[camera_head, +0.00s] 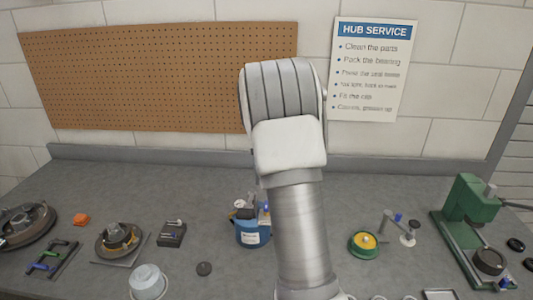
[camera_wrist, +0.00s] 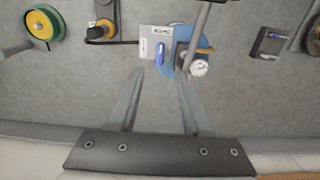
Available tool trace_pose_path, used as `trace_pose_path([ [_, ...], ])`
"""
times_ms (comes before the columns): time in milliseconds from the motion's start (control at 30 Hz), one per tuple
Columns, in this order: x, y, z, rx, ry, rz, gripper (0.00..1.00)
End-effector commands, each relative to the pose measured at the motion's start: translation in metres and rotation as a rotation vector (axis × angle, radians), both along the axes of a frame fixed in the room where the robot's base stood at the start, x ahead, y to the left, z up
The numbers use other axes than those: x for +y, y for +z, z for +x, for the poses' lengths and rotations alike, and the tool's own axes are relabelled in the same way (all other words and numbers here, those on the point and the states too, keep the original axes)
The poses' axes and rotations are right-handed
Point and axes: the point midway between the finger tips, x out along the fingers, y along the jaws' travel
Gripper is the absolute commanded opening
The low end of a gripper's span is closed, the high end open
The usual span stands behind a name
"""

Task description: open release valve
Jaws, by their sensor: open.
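In the wrist view, a small blue lever (camera_wrist: 160,52), which looks like the release valve's handle, stands on a light grey block (camera_wrist: 147,44) with small labels. A white round gauge (camera_wrist: 198,67) sits just right of it, by a blue rounded part. My gripper (camera_wrist: 159,73) is open and empty. Its two fingers point towards the block, and the lever lies beyond the tips, between their lines. I cannot tell the height gap. In the head view my arm hides the gripper and most of this spot; a blue container (camera_head: 252,236) shows at the arm's left.
A green press (camera_head: 466,215) stands at the right of the grey bench (camera_head: 205,190). A green and yellow wheel (camera_head: 364,243) lies left of it.

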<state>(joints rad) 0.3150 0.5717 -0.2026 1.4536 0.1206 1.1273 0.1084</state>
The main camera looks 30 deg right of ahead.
Motion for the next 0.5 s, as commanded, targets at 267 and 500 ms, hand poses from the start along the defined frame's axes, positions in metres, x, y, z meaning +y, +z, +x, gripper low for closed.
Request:
trace_pose_path([
  [267, 0.000, 0.063, 0.001, -0.003, 0.000, -0.001, 0.49],
  [500, 0.000, 0.085, 0.000, 0.000, -0.001, 0.000, 0.49],
])
